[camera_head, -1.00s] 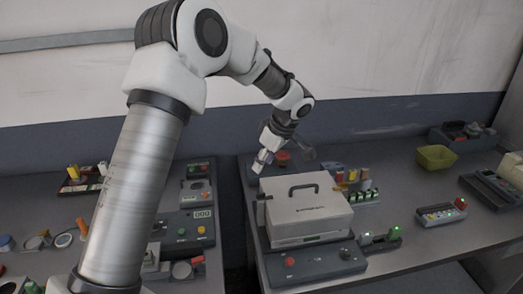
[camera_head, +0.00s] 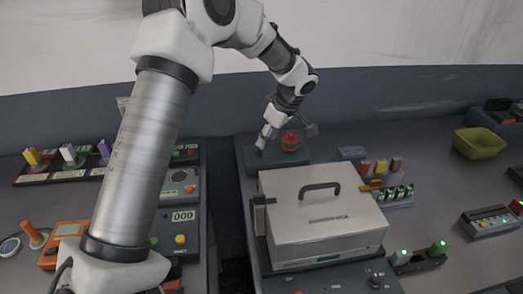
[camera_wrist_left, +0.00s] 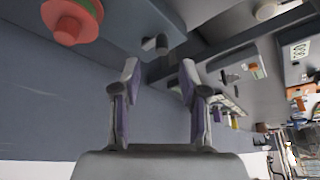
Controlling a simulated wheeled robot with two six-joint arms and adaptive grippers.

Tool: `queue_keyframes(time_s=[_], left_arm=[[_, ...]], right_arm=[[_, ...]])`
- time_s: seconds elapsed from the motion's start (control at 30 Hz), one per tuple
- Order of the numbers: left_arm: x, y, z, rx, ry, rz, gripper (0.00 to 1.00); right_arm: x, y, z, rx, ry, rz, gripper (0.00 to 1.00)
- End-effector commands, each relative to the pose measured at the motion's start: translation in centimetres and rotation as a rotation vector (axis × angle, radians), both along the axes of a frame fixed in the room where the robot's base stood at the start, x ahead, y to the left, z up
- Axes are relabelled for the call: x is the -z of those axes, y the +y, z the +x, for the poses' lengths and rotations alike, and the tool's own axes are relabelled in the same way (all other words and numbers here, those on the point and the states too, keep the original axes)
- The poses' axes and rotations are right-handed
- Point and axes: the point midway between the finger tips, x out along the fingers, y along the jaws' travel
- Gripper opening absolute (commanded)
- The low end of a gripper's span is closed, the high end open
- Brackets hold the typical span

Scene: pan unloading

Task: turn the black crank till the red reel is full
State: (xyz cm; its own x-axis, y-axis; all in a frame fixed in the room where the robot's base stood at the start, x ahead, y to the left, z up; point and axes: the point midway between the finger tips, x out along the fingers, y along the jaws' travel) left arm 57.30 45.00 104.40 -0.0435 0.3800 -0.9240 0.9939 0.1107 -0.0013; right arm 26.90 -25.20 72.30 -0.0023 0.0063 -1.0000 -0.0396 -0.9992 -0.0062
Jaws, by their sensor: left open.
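The red reel (camera_head: 290,140) stands on a dark blue-grey unit (camera_head: 250,160) behind the white case in the head view. In the left wrist view the red reel (camera_wrist_left: 68,22) is at the upper left, with a green band behind its red end. A dark knob-like part, probably the crank's handle (camera_wrist_left: 155,44), stands out just beyond my left fingertips. My left gripper (camera_head: 266,135) is left of the reel; in its wrist view the left gripper (camera_wrist_left: 158,70) is open with nothing between its purple-padded fingers. The rest of the crank is hard to make out. My right gripper is not in view.
A white case (camera_head: 320,215) with a dark handle stands in front of the reel unit. Small coloured parts in a rack (camera_head: 385,180) are to its right. A yellow-green bin (camera_head: 480,143) is at the far right. A gap separates the two tables.

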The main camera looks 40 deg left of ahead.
Motion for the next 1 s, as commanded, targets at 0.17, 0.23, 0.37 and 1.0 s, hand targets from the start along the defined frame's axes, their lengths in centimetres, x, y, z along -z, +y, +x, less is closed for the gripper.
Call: queue_keyframes(time_s=[0.17,0.23,0.37,1.0], left_arm=[[3.0,1.3,-0.3,-0.001,0.005,-0.003,0.43],[4.2,1.8,-0.3,-0.001,0.005,-0.003,0.43],[5.4,2.3,-0.4,-0.001,0.003,-0.001,0.43],[5.7,2.4,-0.4,0.003,0.001,-0.001,0.0]], right_arm=[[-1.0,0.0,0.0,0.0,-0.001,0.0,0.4],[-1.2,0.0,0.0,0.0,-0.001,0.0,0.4],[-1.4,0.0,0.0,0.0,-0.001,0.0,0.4],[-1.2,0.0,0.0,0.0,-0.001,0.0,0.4]])
